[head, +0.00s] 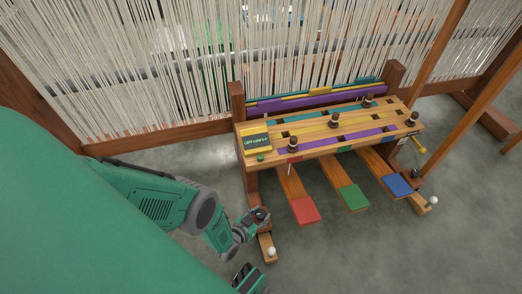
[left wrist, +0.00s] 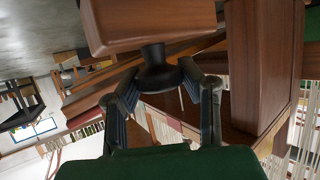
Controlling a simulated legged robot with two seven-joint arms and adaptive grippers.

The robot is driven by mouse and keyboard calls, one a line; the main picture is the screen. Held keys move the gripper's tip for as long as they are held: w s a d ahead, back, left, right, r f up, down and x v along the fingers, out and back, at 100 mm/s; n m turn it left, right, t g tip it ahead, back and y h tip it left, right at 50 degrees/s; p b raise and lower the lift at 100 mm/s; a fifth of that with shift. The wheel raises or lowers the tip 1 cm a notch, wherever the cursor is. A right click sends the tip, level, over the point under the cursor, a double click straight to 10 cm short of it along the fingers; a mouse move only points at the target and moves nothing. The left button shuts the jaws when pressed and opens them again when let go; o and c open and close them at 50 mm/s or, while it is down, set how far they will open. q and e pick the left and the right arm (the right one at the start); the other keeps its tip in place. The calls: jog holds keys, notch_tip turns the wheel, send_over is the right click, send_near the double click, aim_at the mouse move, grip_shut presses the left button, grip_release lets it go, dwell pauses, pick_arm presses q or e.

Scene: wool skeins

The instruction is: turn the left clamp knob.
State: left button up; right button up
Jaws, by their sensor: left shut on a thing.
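The left clamp knob (left wrist: 157,72) is dark and round, on a short dark stem under a brown wooden block in the left wrist view. My left gripper (left wrist: 160,84) has its two fingers closed on either side of the knob. In the head view my left gripper (head: 259,215) is low at the loom's front left foot, by the base of the left post. There the knob is mostly hidden by the fingers and cannot be made out clearly.
The small loom bench (head: 330,130) carries several dark bobbins and a green label sign (head: 257,143). Red (head: 305,211), green (head: 353,197) and blue (head: 397,186) pedals stick out in front. A white ball (head: 271,252) is on the left foot. The floor right of it is clear.

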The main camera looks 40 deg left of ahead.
pick_arm(q)
jog(key=shift+n+y, duration=0.8)
jog(key=shift+y, duration=0.2)
jog(key=o, duration=1.2)
jog(key=shift+s+r, duration=0.15)
jog(key=shift+s, duration=0.25)
jog(key=a+v, duration=0.1)
jog(key=v, duration=1)
jog(key=shift+d, duration=0.5)
